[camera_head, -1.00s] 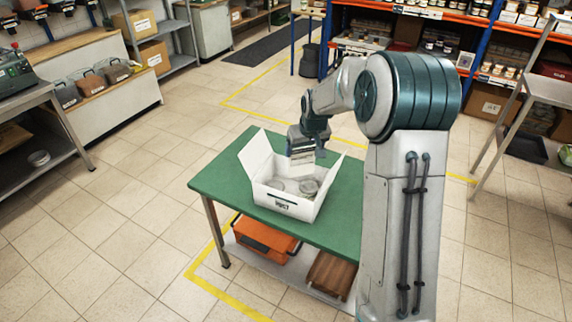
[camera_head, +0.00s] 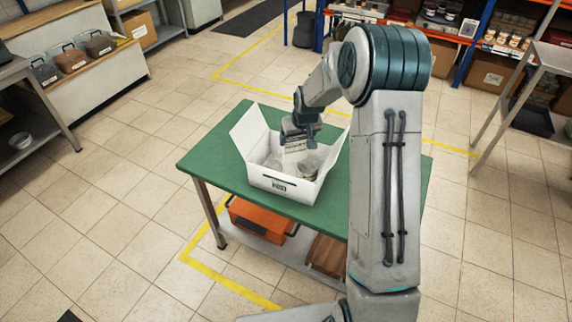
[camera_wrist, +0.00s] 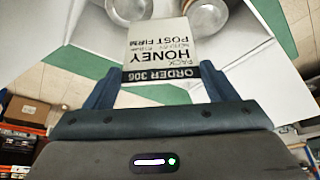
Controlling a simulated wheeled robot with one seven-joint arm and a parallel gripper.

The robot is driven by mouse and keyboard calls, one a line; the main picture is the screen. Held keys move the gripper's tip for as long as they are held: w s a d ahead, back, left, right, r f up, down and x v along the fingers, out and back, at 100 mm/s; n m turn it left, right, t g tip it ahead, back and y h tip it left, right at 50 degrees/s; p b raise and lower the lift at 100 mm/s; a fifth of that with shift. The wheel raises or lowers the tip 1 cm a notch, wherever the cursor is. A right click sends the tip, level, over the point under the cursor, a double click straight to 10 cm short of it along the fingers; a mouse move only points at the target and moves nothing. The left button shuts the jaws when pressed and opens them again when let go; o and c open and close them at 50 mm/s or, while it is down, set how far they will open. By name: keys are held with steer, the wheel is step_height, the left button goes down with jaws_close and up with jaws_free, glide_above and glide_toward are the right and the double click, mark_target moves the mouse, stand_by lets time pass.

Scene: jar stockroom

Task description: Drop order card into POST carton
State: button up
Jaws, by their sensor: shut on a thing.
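The order card (camera_wrist: 160,50) is white with a dark band. It reads "ORDER 306", "HONEY" and "POST" upside down in the wrist view. My gripper (camera_wrist: 157,88) is shut on its banded end. In the head view the card (camera_head: 294,145) hangs from my gripper (camera_head: 299,130) over the open white carton (camera_head: 278,190). The carton stands on a green table with its flaps spread and a dark label on its front, too small to read surely. Jars (camera_wrist: 208,17) lie inside the carton, beyond the card. I cannot tell whether the card's lower end is below the rim.
The green table top (camera_head: 215,165) has free room around the carton. An orange case (camera_head: 262,220) and a brown wooden item (camera_head: 327,254) sit on its lower shelf. A steel bench (camera_head: 548,57) stands at right, with stocked shelving behind.

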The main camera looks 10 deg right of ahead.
steer(key=shift+f, duration=0.25)
steer(key=o, duration=1.2)
steer(key=shift+c, duration=0.2)
steer(key=shift+r, duration=0.1)
steer(key=b+v, duration=0.1)
steer(key=v, duration=1.2)
steer(key=shift+s+r+b, duration=0.15)
steer(key=shift+r+b, duration=0.15)
steer(key=shift+b, duration=0.05)
